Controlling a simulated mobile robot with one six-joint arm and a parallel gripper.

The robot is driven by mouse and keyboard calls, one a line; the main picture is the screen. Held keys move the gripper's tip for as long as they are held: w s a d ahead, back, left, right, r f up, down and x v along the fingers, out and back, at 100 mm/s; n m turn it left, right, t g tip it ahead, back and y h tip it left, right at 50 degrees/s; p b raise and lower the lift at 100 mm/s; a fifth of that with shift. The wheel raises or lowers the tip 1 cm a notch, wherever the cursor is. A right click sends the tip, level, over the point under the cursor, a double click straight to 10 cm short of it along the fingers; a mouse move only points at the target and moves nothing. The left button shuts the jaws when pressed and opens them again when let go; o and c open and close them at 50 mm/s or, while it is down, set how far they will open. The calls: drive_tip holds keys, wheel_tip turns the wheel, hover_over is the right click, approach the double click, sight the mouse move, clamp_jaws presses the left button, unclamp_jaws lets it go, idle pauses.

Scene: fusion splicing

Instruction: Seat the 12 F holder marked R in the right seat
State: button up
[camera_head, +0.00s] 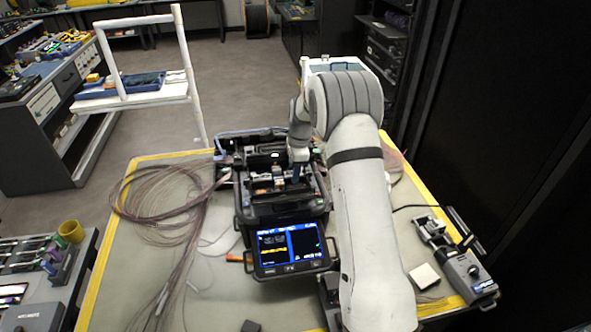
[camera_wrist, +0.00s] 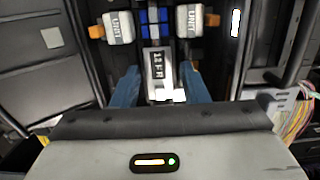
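The pale 12 F holder marked R (camera_wrist: 158,68) shows in the middle of the wrist view, at the splicer's work area. Its label reads sideways. My gripper (camera_wrist: 160,80) has one blue finger on each side of the holder. In the head view my gripper (camera_head: 299,158) reaches down into the right part of the open splicer (camera_head: 285,207). The right seat is not clearly visible, and the holder's underside is hidden.
Two grey clamps marked UNIT (camera_wrist: 118,28) (camera_wrist: 189,21) flank a blue block (camera_wrist: 154,20) beyond the holder. Coiled fibres (camera_head: 160,200) lie left of the splicer. A small grey device (camera_head: 465,275) stands on the table (camera_head: 190,300) at right.

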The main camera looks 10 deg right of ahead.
drive_tip(key=o, duration=0.4)
drive_tip(key=shift+c, duration=0.2)
drive_tip(key=shift+d+r+b, duration=0.15)
drive_tip(key=shift+r+b, duration=0.1)
drive_tip(key=shift+r, duration=1.05)
drive_tip(key=shift+d+r+b, duration=0.2)
drive_tip(key=shift+r+b, duration=0.05)
drive_tip(key=shift+r, duration=1.05)
drive_tip(key=shift+d+r+b, duration=0.15)
drive_tip(key=shift+r+b, duration=0.1)
drive_tip(key=shift+r, duration=1.05)
